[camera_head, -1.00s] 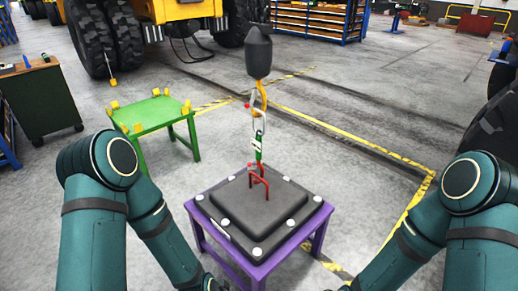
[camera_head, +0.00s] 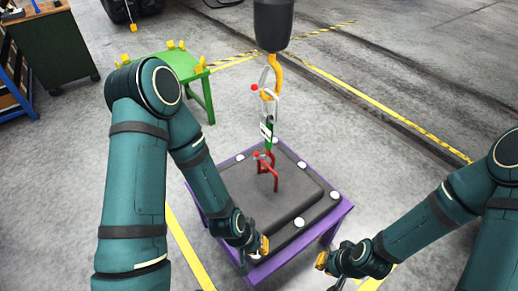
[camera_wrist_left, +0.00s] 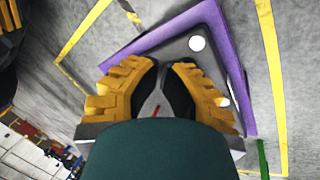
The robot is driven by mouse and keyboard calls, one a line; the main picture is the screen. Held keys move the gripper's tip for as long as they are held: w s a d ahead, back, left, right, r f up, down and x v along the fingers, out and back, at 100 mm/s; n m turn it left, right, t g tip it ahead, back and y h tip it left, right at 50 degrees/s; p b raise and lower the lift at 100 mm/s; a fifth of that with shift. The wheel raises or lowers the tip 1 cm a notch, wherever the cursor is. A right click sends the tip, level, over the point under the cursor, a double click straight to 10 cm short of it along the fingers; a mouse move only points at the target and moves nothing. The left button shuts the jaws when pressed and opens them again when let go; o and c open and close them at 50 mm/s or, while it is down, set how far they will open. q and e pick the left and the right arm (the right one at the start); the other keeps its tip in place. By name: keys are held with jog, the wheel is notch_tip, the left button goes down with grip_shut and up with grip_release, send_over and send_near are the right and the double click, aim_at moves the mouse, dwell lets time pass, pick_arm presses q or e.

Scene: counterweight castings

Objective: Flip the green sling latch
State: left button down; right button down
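The green sling latch (camera_head: 267,134) is a small green piece with a white label, in the upright sling between an orange hook (camera_head: 272,82) and the red lifting handle (camera_head: 270,172) on the dark casting (camera_head: 285,205). Small red-tipped latches show near both ends of the sling. My left gripper (camera_head: 262,246) is low at the casting's front edge, apart from the latch. The left wrist view shows its yellow fingers (camera_wrist_left: 163,72) with a narrow gap between dark pads and nothing held. My right gripper (camera_head: 324,262) is right of it, near the table's front corner; its opening is unclear.
The casting sits on a purple table (camera_head: 334,222) with white round studs along its edge. A dark hoist block (camera_head: 272,22) hangs above the hook. A green table (camera_head: 170,68) with yellow corner pieces stands behind left. Open floor lies to the right.

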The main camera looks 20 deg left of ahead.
pick_arm(q)
jog(key=shift+s, duration=0.15)
notch_tip(320, 180, up, 17)
jog(key=m+y+b, duration=0.3)
jog(key=m+y, duration=0.2)
jog(key=m, duration=2.2)
send_over(256, 158)
jog(key=s+d, duration=0.1)
jog(key=s, duration=0.4)
jog(key=shift+w+d+f+t, duration=0.1)
jog(key=shift+w+f+t, duration=0.15)
jog(key=shift+t, duration=0.15)
jog(key=d+b+x, duration=0.1)
jog(key=b+x, duration=0.2)
jog(key=x, duration=1.1)
jog(key=shift+a, duration=0.2)
jog(key=shift+a+h, duration=0.1)
jog(key=shift+h, duration=0.2)
